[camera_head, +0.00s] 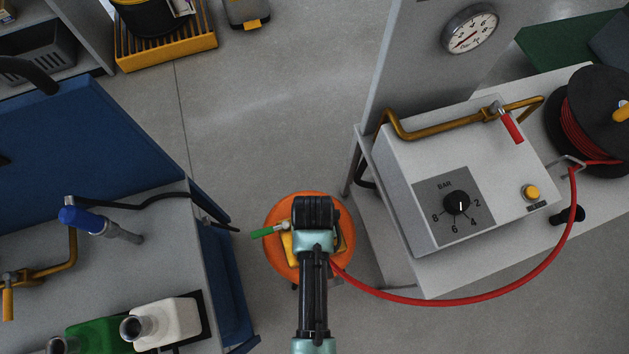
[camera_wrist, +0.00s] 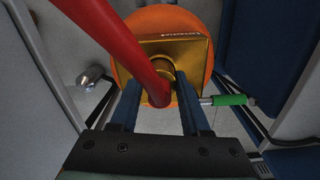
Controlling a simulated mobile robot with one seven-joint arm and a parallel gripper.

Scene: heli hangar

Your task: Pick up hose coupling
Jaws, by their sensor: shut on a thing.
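The red hose (camera_head: 480,299) runs from the right to my gripper (camera_head: 314,213). In the wrist view, the hose (camera_wrist: 115,35) comes down from the upper left, and its red end lies between the two blue fingers of my gripper (camera_wrist: 158,90). A brass-coloured round part (camera_wrist: 164,69), seemingly the hose coupling, shows beside the hose between the fingertips; the hose partly covers it. My gripper is shut on the coupling, above a yellow block (camera_wrist: 196,50) on an orange round stool (camera_wrist: 150,20). Whether the coupling touches the block cannot be told.
A green handle (camera_head: 262,232) sticks out beside the yellow block. The grey BAR box (camera_head: 400,170) and black hose reel (camera_head: 575,110) stand on a bench at right. A grey-topped blue cabinet (camera_head: 165,260) with bottles stands at left.

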